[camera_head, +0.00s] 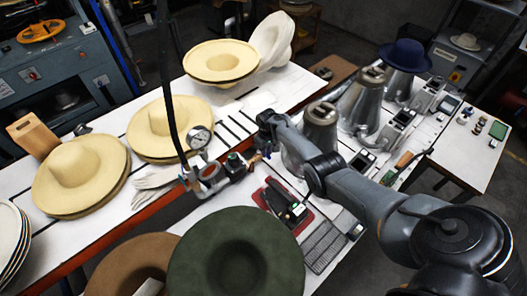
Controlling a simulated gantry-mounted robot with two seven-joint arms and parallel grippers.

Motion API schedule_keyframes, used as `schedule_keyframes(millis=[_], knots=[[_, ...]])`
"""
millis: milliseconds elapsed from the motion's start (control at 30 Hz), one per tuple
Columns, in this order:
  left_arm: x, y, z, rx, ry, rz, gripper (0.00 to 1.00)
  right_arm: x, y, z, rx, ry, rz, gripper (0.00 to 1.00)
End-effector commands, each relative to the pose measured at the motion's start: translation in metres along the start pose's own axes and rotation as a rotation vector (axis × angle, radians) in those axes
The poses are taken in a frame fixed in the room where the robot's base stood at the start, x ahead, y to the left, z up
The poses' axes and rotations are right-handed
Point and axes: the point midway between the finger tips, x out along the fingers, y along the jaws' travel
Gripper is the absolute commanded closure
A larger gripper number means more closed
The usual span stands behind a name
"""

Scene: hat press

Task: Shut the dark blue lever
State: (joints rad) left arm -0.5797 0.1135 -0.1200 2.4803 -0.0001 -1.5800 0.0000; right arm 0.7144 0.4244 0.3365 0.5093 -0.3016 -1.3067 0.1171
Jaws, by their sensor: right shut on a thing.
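A valve assembly (212,174) with a round pressure gauge (199,137) hangs at the end of a black hose above the workbench, left of centre. The dark blue lever (267,155) appears as a small bluish part at its right end, mostly hidden. My right arm reaches in from the lower right, its wrist above this end of the valve. My right gripper (255,159) points down there and is shut on the lever; its fingertips are small and partly hidden. The lever's exact angle cannot be told. My left gripper is not in view.
A green hat (236,255) and a brown hat (130,265) are in front of the valve. Straw hats (80,175) stand to the left. A red tray (283,205) with tools and metal hat forms (320,128) lie close to my right arm.

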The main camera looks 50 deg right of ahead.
Motion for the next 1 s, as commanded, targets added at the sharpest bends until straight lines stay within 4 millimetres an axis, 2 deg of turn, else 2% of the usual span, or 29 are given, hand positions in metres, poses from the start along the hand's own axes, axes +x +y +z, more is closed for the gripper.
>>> schedule_keyframes(millis=[400, 900, 933, 1000], knots=[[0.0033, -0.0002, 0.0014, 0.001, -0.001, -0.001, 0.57, -0.0004, 0.0104, -0.0014, -0.169, 0.001, 0.001, 1.0], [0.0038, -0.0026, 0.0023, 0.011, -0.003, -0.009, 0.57, -0.0002, 0.0114, -0.0015, -0.188, 0.001, 0.001, 1.0], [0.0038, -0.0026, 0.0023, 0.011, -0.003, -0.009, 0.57, -0.0002, 0.0114, -0.0015, -0.188, 0.002, 0.001, 0.78], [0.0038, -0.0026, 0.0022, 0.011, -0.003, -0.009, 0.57, -0.0001, 0.0114, -0.0015, -0.187, 0.001, 0.001, 0.68]])
